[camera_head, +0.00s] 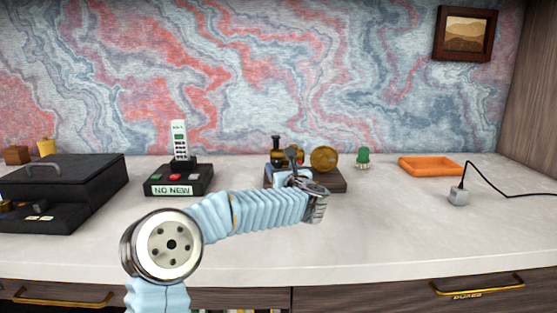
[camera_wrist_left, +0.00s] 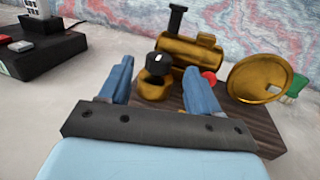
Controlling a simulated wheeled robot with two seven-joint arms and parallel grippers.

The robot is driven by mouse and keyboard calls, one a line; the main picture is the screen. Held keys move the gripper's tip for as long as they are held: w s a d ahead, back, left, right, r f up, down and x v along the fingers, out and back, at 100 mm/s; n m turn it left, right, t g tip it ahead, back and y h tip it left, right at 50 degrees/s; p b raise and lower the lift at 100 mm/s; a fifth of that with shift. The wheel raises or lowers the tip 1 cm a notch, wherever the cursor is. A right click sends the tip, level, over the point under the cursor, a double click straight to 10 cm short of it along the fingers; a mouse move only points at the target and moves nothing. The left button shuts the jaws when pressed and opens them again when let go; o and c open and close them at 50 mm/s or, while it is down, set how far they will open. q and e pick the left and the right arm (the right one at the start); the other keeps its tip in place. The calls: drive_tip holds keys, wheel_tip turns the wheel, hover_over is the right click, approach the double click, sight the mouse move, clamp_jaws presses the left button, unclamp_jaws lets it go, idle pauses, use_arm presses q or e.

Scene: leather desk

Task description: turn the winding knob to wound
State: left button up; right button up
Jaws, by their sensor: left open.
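A brass model engine (camera_wrist_left: 190,52) with a black chimney and a large brass flywheel (camera_wrist_left: 258,85) stands on a dark wooden base (camera_wrist_left: 245,125); it also shows in the head view (camera_head: 324,160). A dark round knob (camera_wrist_left: 162,62) with a small white mark sits over a brass collar at its near left. I cannot tell whether this is the winding knob. My left gripper (camera_wrist_left: 160,76) is open, its two blue fingers on either side of the knob in the picture; contact cannot be told. In the head view the left gripper (camera_head: 296,165) partly hides the engine. My right gripper is not in view.
A phone on a black base (camera_head: 180,183) stands left of the engine, and a black case (camera_head: 75,175) is further left. The front counter is clear.

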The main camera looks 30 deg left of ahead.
sight(278, 164)
use_arm(q)
drive_tip(key=shift+p+x, duration=0.35)
drive_tip(key=shift+x, duration=1.6)
